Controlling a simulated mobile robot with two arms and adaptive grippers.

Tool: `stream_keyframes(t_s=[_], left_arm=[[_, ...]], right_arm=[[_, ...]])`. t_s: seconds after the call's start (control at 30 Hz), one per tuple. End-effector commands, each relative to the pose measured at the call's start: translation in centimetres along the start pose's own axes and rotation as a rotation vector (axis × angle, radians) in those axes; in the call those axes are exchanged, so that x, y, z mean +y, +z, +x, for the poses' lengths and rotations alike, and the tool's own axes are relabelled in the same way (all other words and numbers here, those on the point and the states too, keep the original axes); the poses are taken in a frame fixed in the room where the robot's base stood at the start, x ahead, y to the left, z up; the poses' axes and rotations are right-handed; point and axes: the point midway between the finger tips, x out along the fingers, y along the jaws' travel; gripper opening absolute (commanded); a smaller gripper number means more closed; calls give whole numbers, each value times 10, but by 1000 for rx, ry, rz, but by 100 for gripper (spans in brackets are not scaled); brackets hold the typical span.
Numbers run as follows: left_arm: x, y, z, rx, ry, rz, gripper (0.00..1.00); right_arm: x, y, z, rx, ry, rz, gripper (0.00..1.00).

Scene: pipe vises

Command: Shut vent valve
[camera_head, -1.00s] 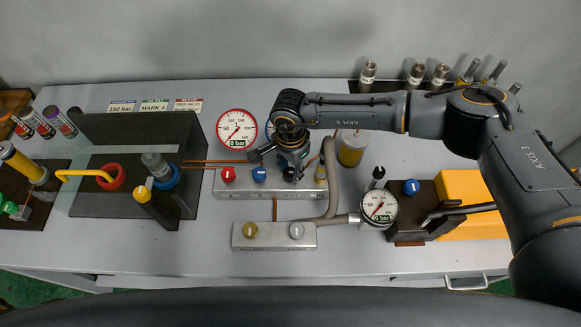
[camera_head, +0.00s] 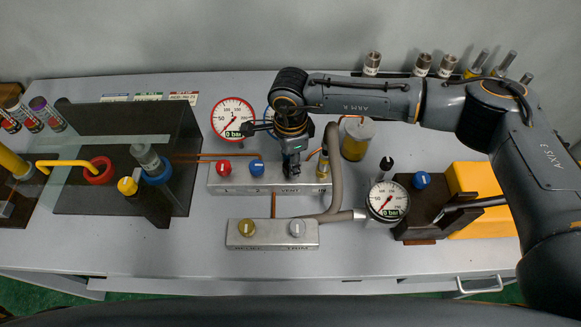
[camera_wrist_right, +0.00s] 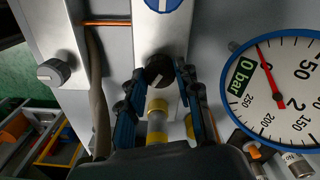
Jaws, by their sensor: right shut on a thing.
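The vent valve is a black knob (camera_wrist_right: 158,69) on the rear grey valve block (camera_head: 228,187), above the VENT label. In the head view my right gripper (camera_head: 291,172) stands upright over it and mostly hides it. In the right wrist view the blue-padded fingers of the right gripper (camera_wrist_right: 158,88) are on either side of the black knob, shut on it. The knob's exact turn angle is hard to read. The gauge (camera_wrist_right: 272,85) in the wrist view shows 0 bar. My left gripper is not in view.
A red knob (camera_head: 224,167) and a blue knob (camera_head: 257,167) sit left of my gripper on the same block. A hose (camera_head: 334,170) runs close on its right. The front block carries a brass knob (camera_head: 247,227) and a silver knob (camera_head: 297,228). A second gauge (camera_head: 388,201) stands right.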

Motion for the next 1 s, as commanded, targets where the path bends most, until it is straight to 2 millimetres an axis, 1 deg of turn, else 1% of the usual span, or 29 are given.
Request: stream_keyframes(t_s=[0.03, 0.5, 0.8, 1.0], left_arm=[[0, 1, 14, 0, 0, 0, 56], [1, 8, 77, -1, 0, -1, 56], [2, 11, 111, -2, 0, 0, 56], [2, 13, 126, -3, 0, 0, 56]], right_arm=[[0, 0, 7, -1, -2, 43, 1], [0, 0, 7, -1, -2, 489, 1], [1, 0, 5, -2, -2, 755, 1], [1, 1, 4, -1, -1, 889, 1]])
